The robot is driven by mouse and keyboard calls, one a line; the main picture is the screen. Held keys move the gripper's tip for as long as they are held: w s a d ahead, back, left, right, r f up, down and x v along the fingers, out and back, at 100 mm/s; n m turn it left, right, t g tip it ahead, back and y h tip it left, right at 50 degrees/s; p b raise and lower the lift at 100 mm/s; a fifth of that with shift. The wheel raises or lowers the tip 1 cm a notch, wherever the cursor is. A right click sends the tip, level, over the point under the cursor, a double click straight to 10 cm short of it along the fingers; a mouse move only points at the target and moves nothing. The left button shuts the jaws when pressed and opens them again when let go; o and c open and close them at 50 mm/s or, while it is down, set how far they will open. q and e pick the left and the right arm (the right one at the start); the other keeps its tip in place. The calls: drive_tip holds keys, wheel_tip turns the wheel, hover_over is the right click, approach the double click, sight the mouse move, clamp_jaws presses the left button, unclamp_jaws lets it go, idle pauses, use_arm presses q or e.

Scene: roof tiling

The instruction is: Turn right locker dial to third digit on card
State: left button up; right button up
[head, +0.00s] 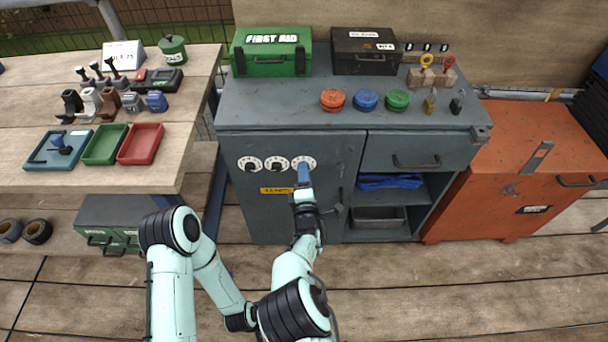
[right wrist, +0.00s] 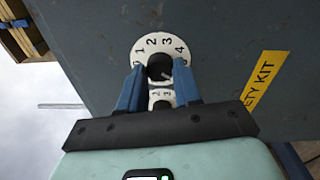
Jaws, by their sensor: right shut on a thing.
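The right locker dial (head: 307,160) is the rightmost of three white dials on the grey cabinet door. My right gripper (head: 304,172) has blue fingers and reaches it from the front. In the right wrist view the dial's white ring (right wrist: 166,42) shows digits 0 to 4 along its far side. There the right gripper (right wrist: 158,70) is shut on the dark knob (right wrist: 160,66), one finger on each side. Fingers hide part of the ring. The white card (head: 123,55) stands at the back of the left bench; its writing is too small to read surely. My left gripper is not in view.
The middle dial (head: 276,163) and left dial (head: 249,163) are close beside. A yellow label (head: 277,190) is under the dials. A dark door handle (head: 341,194) is just right of my gripper. An orange cabinet (head: 525,170) stands at right.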

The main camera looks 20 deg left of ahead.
idle(0.5)
drive_tip(key=o, duration=1)
drive_tip(key=shift+o, duration=0.2)
use_arm(q)
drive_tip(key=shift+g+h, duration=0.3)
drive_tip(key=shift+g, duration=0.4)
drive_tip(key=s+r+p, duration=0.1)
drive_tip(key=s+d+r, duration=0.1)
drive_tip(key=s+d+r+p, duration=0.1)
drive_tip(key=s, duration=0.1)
drive_tip(key=shift+p, duration=0.35)
use_arm(e)
drive_tip(key=v, duration=1.3)
drive_tip(key=shift+s+d, duration=0.15)
